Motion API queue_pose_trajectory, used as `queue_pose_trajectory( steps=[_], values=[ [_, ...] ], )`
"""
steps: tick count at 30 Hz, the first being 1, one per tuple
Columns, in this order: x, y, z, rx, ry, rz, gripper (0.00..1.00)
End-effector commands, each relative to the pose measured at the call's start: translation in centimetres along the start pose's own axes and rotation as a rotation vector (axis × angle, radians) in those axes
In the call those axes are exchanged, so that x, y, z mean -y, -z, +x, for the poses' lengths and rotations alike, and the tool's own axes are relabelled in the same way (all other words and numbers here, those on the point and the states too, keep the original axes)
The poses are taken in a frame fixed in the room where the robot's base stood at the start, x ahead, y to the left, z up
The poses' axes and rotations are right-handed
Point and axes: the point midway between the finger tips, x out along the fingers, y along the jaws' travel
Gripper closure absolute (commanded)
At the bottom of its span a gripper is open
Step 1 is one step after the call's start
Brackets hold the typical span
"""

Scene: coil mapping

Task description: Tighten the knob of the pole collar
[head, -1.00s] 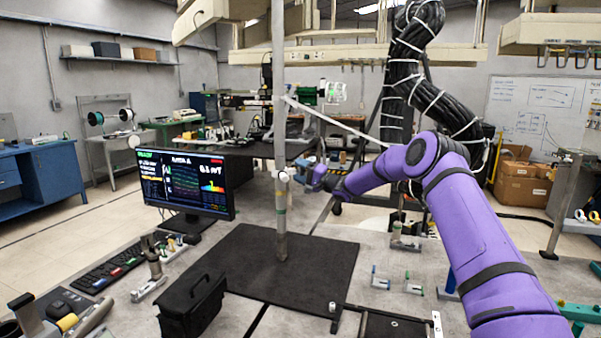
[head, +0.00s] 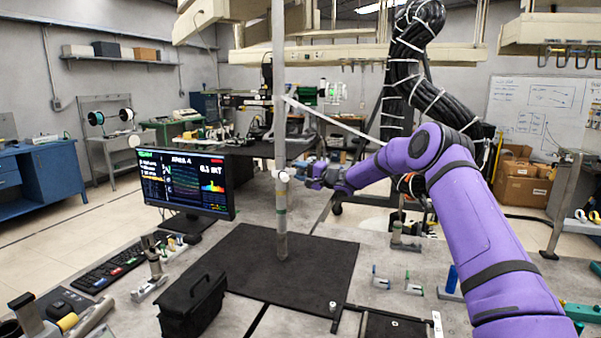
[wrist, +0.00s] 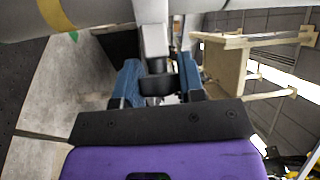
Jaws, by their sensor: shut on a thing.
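The pole (head: 279,110) stands upright on a dark mat (head: 315,262). The collar (head: 284,176) is a pale fitting around the pole above the monitor's mid-height; its grey body (wrist: 153,42) shows beside the pole (wrist: 95,14) in the wrist view. My gripper (head: 302,172) is at the collar's right side. In the wrist view, its two blue fingers (wrist: 158,78) are shut on the dark knob (wrist: 156,87), one on each side. The knob's far side and its stem are partly hidden.
A monitor (head: 187,182) stands left of the pole. A black box (head: 192,305) sits at the mat's front left. Small brackets (head: 381,278) lie to the right. A pale slanted bar (head: 335,122) passes behind the pole above my gripper.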

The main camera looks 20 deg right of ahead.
Motion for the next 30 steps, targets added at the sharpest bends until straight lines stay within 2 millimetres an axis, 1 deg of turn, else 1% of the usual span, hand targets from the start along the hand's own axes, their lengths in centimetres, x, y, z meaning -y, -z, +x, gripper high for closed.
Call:
queue_pose_trajectory(
  steps=[6,15,30],
  values=[
    [0.13,0.02,0.0,0.0,-0.104,0.1,0.87],
    [0.1,0.05,-0.01,-0.001,-0.202,0.2,0.87],
    [0.04,0.07,-0.05,-0.001,-0.229,0.229,0.87]
  ],
)
